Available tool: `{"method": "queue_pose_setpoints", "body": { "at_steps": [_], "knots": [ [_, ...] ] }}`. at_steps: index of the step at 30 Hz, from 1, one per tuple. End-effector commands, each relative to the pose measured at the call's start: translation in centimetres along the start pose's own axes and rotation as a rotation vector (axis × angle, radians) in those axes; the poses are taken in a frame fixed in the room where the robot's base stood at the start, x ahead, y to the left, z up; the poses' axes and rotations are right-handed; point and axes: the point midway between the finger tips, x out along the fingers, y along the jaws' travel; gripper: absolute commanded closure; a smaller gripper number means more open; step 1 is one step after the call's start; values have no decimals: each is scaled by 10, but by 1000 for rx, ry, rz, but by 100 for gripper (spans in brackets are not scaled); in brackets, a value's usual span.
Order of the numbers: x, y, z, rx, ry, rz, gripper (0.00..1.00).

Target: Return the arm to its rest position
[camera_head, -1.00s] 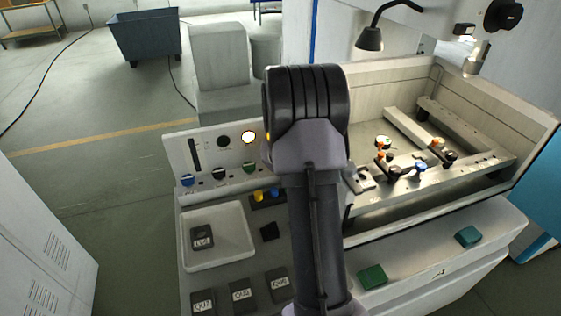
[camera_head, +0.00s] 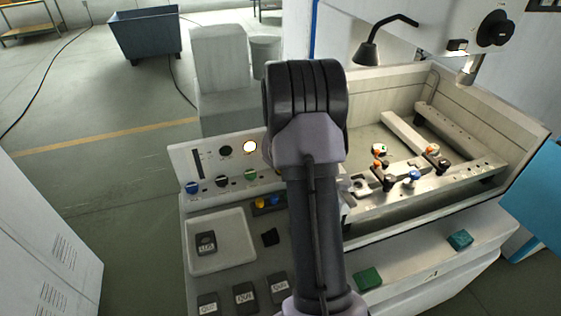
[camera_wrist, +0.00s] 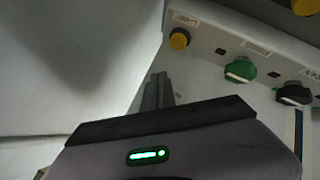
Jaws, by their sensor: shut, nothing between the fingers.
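My arm rises through the middle of the head view and covers part of the machine behind it. My gripper is hidden behind the arm in that view. In the wrist view my gripper (camera_wrist: 158,91) shows as dark fingers close together, shut and empty. A green light glows on its housing. The fingers point toward a pale surface beside the machine's control panel (camera_wrist: 215,45). In that view a yellow button (camera_wrist: 179,39), a green knob (camera_wrist: 240,70) and a black knob (camera_wrist: 294,94) lie to the right of the fingers.
A white tray (camera_head: 253,249) with one dark labelled block lies left of my arm. Several similar blocks lie in front of it. The machine's open tank (camera_head: 510,119) with clamps and a lamp (camera_head: 367,53) stand to the right. A locker (camera_head: 40,235) is at lower left.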

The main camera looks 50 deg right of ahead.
Motion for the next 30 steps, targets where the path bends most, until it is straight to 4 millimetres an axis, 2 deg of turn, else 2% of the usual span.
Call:
{"method": "queue_pose_setpoints", "body": {
  "at_steps": [1,4,15,18,20,23,24,26,27,29,30],
  "knots": [
    [-9,6,-6,0,0,0,100],
    [-13,10,-10,0,0,0,100],
    [-11,7,-8,0,0,-1,100],
    [-22,-3,-19,17,17,-23,100],
    [-42,-20,-37,49,41,-63,100],
    [-100,-66,-68,129,81,-173,100],
    [-126,-87,-75,163,89,-223,100],
    [-167,-118,-80,211,91,-298,100],
    [-195,-139,-78,240,86,-348,100],
    [-236,-169,-70,283,72,-418,100],
    [-262,-189,-60,310,58,-463,100]
  ]
}}
